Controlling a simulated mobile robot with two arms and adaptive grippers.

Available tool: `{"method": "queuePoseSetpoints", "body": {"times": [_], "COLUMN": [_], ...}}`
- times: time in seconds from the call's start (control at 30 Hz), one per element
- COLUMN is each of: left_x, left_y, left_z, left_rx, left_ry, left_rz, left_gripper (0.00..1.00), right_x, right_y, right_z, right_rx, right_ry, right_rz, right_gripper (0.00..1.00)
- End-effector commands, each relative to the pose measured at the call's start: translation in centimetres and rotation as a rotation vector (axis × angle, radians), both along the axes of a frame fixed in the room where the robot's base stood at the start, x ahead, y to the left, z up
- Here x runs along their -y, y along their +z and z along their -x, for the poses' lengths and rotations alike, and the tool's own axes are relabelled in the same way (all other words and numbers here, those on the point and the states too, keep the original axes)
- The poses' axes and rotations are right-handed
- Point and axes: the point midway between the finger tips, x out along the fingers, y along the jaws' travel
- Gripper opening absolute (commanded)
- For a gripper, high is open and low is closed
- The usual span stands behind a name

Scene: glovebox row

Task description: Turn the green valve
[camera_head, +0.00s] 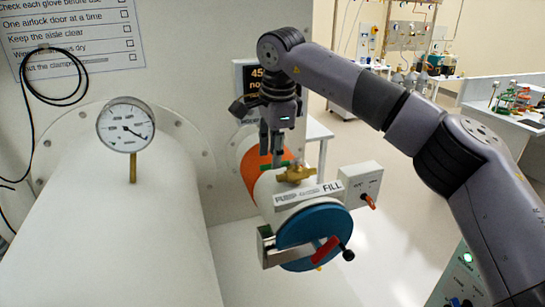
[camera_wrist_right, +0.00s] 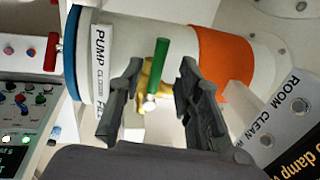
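The green valve has a green lever (camera_wrist_right: 161,50) on a brass body (camera_wrist_right: 146,78), on top of a white cylinder with an orange band and a blue end. In the head view the brass body (camera_head: 296,174) shows, and the green lever (camera_head: 276,166) is partly hidden by my right gripper (camera_head: 270,158). My right gripper points down at the valve. In the right wrist view its fingers (camera_wrist_right: 161,66) are apart, one on each side of the lever, with gaps visible. I cannot tell the exact depth between fingertips and lever. My left gripper is not in view.
The cylinder carries a "PUMP/FILL" label (camera_head: 308,192), a switch box (camera_head: 361,185) and a red-handled latch (camera_head: 325,251) on its blue door (camera_head: 313,236). A dial gauge (camera_head: 126,125) stands on a larger white cylinder at left. A dark sign (camera_head: 247,76) is behind my gripper.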

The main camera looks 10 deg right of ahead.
Motion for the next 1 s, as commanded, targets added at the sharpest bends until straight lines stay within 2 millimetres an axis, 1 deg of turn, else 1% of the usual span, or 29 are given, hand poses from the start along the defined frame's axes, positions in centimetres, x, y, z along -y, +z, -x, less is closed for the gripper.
{"method": "queuePoseSetpoints", "body": {"times": [0.03, 0.2, 0.3, 0.43, 0.5, 0.63, 1.0], "left_x": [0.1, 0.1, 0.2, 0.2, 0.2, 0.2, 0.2], "left_y": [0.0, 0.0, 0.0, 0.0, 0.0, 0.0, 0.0], "left_z": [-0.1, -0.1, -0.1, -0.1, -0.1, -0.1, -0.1], "left_rx": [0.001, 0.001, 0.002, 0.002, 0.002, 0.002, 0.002], "left_ry": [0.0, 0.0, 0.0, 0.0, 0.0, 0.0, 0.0], "left_rz": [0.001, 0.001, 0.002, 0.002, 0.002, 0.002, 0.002], "left_gripper": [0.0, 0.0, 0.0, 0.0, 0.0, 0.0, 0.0], "right_x": [0.0, 0.1, 0.2, 0.3, 0.3, 0.3, 0.4], "right_y": [1.2, 4.8, 6.8, 8.7, 9.3, 9.9, 9.9], "right_z": [0.2, 0.9, 1.3, 1.7, 1.8, 1.9, 1.9], "right_rx": [0.004, 0.003, 0.003, 0.001, 0.001, 0.0, -0.001], "right_ry": [0.0, 0.0, -0.001, -0.001, 0.0, -0.001, -0.001], "right_rz": [-0.001, -0.001, -0.001, 0.0, 0.0, 0.0, 0.0], "right_gripper": [0.32, 0.32, 0.32, 0.32, 0.32, 0.32, 0.32]}}
